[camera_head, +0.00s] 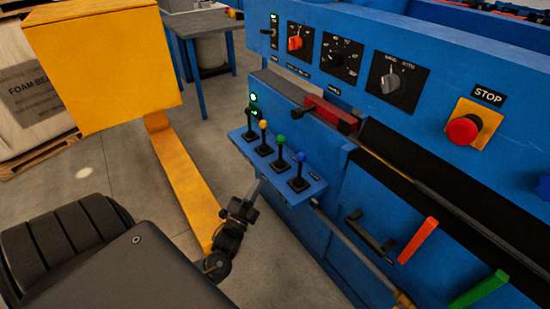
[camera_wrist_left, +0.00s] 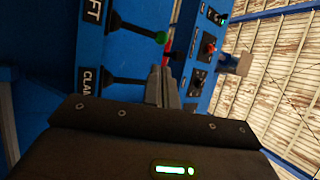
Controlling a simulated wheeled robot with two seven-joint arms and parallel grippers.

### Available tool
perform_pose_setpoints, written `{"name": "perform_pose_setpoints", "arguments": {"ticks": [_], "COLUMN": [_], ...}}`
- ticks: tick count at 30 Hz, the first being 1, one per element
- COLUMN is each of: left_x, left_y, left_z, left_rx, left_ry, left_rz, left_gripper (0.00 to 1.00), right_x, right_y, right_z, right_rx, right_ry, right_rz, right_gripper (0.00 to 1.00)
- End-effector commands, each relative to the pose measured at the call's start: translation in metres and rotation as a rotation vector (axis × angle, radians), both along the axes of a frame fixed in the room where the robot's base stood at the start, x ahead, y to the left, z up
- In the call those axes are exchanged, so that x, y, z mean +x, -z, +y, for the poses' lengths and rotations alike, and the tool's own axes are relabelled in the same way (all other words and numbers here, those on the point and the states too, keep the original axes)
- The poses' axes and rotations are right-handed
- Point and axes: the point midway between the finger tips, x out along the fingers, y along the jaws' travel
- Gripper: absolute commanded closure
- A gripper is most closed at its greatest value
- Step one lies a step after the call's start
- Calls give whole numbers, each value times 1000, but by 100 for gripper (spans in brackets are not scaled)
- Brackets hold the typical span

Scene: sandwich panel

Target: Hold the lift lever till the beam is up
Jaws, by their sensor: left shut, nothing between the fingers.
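A blue shelf (camera_head: 300,188) on the blue machine carries a row of upright black levers. Their knobs are black, yellow, green and blue. The green-knobbed lever (camera_head: 280,143) also shows in the left wrist view (camera_wrist_left: 160,38), beside a label ending in "FT". My left gripper (camera_head: 257,187) is shut and empty, just in front of the shelf and below the knobs. Its closed fingers show in the left wrist view (camera_wrist_left: 165,80). I cannot tell whether they touch a lever. I cannot identify the beam.
The upper panel has a red selector (camera_head: 295,43), dark knobs and a red STOP button (camera_head: 462,130). A red-handled part (camera_head: 328,112) sits behind the levers. Orange (camera_head: 418,240) and green (camera_head: 478,289) handles stick out at right. A yellow box (camera_head: 100,65) stands at left.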

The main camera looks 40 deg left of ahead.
Motion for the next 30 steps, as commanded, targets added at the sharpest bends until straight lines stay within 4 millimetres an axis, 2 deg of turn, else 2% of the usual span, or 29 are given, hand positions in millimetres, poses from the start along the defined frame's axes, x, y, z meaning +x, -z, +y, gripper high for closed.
{"name": "perform_pose_setpoints", "arguments": {"ticks": [10,14,17,30], "left_x": [1,7,19,97], "left_y": [-3,-6,-12,-48], "left_z": [0,1,4,18], "left_rx": [4,4,5,5], "left_ry": [-1,-1,0,0], "left_rz": [-7,-8,-9,-8], "left_gripper": [100,100,100,100], "right_x": [0,0,0,1], "right_y": [-2,-2,-1,1], "right_z": [0,0,0,0], "right_rx": [0,0,0,0], "right_ry": [0,0,0,0], "right_rz": [-2,-1,0,1], "right_gripper": [100,100,100,100]}}
